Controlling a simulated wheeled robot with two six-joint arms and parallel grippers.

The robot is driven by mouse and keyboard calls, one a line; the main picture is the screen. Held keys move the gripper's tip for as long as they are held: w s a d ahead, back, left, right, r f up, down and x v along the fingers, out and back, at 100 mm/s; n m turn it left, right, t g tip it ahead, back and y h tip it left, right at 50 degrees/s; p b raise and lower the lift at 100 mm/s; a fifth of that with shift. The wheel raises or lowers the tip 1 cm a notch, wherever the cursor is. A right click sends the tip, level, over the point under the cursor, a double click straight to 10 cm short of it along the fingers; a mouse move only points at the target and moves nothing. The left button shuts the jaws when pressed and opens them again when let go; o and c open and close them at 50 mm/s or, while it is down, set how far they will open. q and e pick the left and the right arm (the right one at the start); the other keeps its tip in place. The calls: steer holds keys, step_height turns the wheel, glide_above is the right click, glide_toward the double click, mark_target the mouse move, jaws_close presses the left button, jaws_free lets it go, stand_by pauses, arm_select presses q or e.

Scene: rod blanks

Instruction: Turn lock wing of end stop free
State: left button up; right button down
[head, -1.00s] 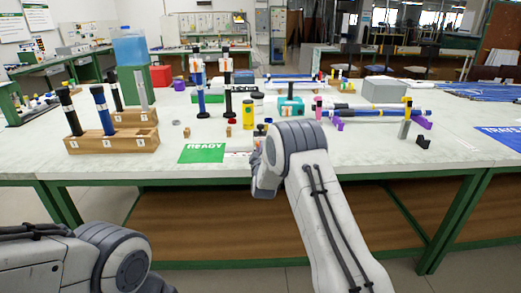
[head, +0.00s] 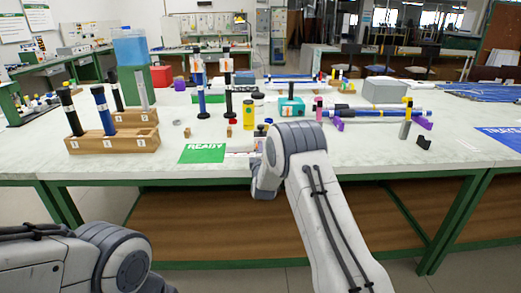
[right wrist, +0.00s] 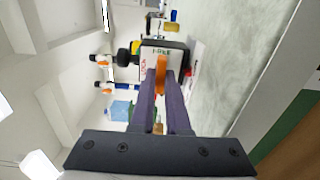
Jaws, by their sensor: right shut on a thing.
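An orange lock wing (right wrist: 160,74) stands between the purple fingertips of my right gripper (right wrist: 161,84) in the right wrist view. The fingers are shut on it. In the head view my right wrist (head: 265,172) is at the table's front edge, right of the green READY mat (head: 204,153), and my arm hides the fingertips and the wing. My left arm shows at the lower left, its gripper out of view.
A yellow cylinder (head: 248,116) stands just behind my right wrist. A wooden rack (head: 113,143) with upright rods is at the left. A blue rod on supports (head: 368,112) and a grey box (head: 383,88) are at the right. The table front between is mostly clear.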

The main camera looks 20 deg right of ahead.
stand_by(0.3)
steer(key=c, duration=0.9)
jaws_free()
steer(key=shift+s, duration=0.1)
steer(key=v, duration=1)
steer(key=shift+s, duration=0.2)
steer(key=shift+a, duration=0.2)
